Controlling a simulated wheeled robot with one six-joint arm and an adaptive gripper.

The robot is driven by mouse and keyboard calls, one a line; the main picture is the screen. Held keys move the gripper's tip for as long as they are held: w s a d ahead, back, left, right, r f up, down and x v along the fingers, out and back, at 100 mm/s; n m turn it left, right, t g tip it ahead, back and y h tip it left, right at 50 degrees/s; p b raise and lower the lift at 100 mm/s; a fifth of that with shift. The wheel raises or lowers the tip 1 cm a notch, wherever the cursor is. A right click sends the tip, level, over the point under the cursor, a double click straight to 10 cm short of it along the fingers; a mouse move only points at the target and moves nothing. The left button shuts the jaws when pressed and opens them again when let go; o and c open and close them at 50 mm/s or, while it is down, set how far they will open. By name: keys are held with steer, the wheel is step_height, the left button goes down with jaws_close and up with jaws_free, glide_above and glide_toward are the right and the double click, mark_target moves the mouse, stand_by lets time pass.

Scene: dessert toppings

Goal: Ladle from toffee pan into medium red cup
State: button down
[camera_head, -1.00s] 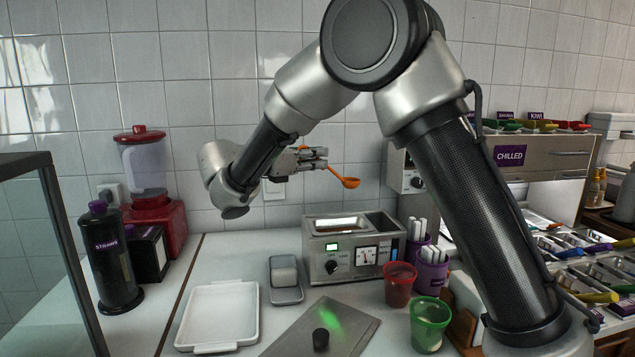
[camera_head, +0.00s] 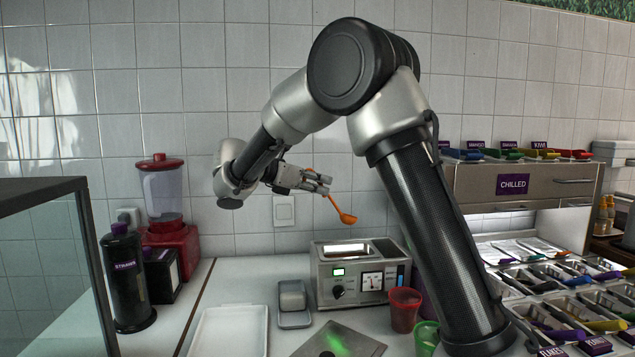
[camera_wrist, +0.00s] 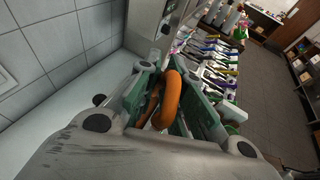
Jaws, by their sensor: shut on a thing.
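My gripper (camera_head: 318,182) is shut on the handle of an orange ladle (camera_head: 346,217). The ladle hangs down to the right, its bowl above the steel warmer (camera_head: 361,285) and apart from it. In the wrist view the curved orange handle (camera_wrist: 170,98) sits between my fingers. The warmer has a rectangular opening (camera_head: 345,250) on top; its contents cannot be made out. A red cup (camera_head: 404,310) stands in front of the warmer's right end. A green cup (camera_head: 427,336) stands nearer, partly cut off and beside my arm.
A white tray (camera_head: 229,331) and a small grey dish with a block (camera_head: 292,297) lie left of the warmer. A red blender (camera_head: 165,207) and a black bottle (camera_head: 125,279) stand at left. A chilled topping unit (camera_head: 520,181) is at right.

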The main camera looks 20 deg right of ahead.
steer(key=shift+w+a+f+y, duration=0.1)
steer(key=shift+a+f+y, duration=0.15)
steer(key=shift+f+y, duration=0.15)
steer(key=shift+f, duration=6.5)
steer(key=shift+d+f+t+h, duration=0.1)
steer(key=shift+f+t+h, duration=0.2)
steer(key=shift+f+h, duration=1.25)
steer(key=shift+r, duration=0.2)
step_height(320, 180, up, 10)
steer(key=h, duration=0.1)
steer(key=shift+a+f, duration=0.15)
steer(key=shift+a, duration=0.2)
